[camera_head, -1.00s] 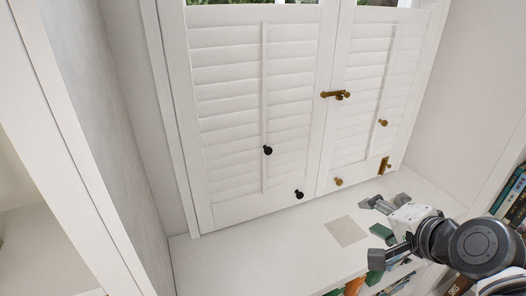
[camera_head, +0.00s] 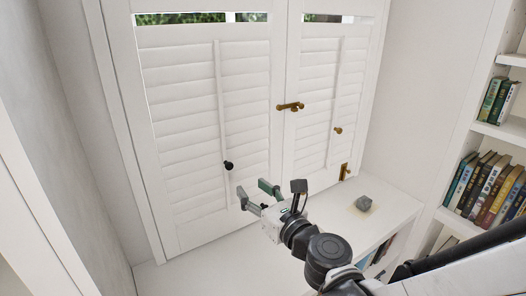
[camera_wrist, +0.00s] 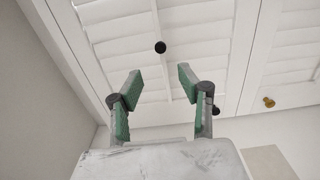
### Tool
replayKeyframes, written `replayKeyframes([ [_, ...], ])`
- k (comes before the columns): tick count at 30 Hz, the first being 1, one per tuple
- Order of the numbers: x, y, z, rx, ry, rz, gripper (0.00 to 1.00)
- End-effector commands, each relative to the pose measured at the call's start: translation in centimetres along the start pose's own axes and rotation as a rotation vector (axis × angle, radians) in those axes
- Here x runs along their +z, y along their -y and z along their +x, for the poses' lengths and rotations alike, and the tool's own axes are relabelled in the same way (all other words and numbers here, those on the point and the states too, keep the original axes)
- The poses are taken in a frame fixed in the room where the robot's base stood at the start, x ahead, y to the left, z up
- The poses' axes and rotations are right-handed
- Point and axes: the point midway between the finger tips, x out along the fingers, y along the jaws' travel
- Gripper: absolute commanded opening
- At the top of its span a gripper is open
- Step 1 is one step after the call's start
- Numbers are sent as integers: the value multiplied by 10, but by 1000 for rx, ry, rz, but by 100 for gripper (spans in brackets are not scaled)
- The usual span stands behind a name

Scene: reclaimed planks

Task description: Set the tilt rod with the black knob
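The left shutter panel has a thin white vertical tilt rod (camera_head: 220,110) with a round black knob (camera_head: 228,165) low on it. The knob (camera_wrist: 160,47) and rod (camera_wrist: 156,22) also show in the wrist view, the knob beyond the fingertips and between them sideways. My gripper (camera_head: 253,188) is open and empty, below and right of the knob, apart from it. In the wrist view its green-padded fingers (camera_wrist: 160,78) are spread.
The right panel's rod carries a brass knob (camera_head: 338,130). A brass latch (camera_head: 290,106) sits at the panels' meeting edge, a brass catch (camera_head: 345,171) lower right. A grey block (camera_head: 363,203) stands on the white counter (camera_head: 215,262). Books (camera_head: 490,185) fill shelves at right.

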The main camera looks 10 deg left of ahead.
Motion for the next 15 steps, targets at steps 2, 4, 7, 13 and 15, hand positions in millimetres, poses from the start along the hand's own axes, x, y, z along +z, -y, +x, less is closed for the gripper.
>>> replayKeyframes([
  [2, 0, 0, 8, 1, 0, -1, 37],
  [4, 0, 0, 18, 1, 0, -2, 37],
  [7, 0, 0, 36, 1, 0, -3, 37],
  [13, -1, 0, 74, 0, -1, -5, 37],
  [15, -1, 0, 86, 1, -1, -5, 37],
])
